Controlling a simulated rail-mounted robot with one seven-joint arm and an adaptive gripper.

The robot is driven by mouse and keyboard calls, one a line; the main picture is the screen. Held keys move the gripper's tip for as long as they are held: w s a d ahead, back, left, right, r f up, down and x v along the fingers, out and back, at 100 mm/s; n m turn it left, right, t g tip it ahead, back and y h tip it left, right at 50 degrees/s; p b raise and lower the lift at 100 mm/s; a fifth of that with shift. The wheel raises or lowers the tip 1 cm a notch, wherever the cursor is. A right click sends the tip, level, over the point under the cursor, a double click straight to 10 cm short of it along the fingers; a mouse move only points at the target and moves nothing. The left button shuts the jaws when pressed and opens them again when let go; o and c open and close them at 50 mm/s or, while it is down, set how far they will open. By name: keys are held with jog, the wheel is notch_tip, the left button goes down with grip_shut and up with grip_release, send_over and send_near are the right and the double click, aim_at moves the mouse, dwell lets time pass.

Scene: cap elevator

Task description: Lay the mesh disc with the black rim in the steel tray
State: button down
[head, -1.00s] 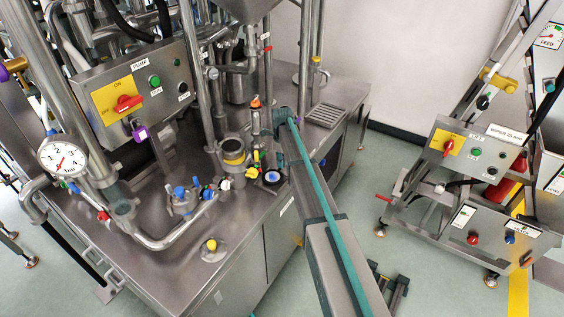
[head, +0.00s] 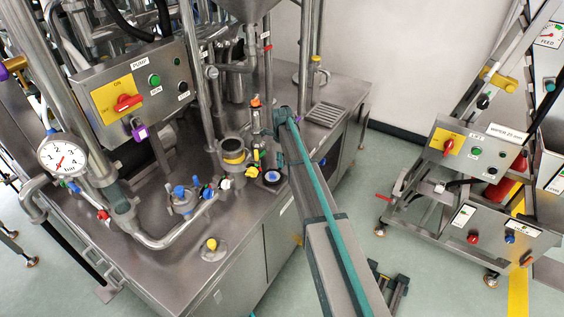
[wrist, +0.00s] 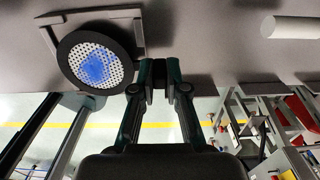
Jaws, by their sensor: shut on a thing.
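The mesh disc (wrist: 70,70) has a black rim and a white perforated face with blue at its middle. It is left of my fingers in the wrist view and shows small and partly hidden in the head view (head: 272,177). My gripper (wrist: 160,80) is nearly closed, with the disc's rim beside its left finger. It is shut on the disc, though the exact grip point is unclear. A square grey frame, which looks like the steel tray (wrist: 93,17), shows behind the disc. The disc overlaps it; whether they touch I cannot tell.
A white cylinder (wrist: 297,27) lies on the steel bench to the right in the wrist view. The yellow-banded cup (head: 234,157) and small valves stand left of my gripper in the head view. A slotted grate (head: 327,114) is at the back right of the bench.

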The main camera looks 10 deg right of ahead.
jog(key=shift+f+b, duration=0.3)
jog(key=shift+f, duration=0.3)
dwell(0.7)
jog(key=c, duration=1.1)
grip_release()
jog(key=shift+r+p, duration=1.5)
jog(key=shift+r, duration=2)
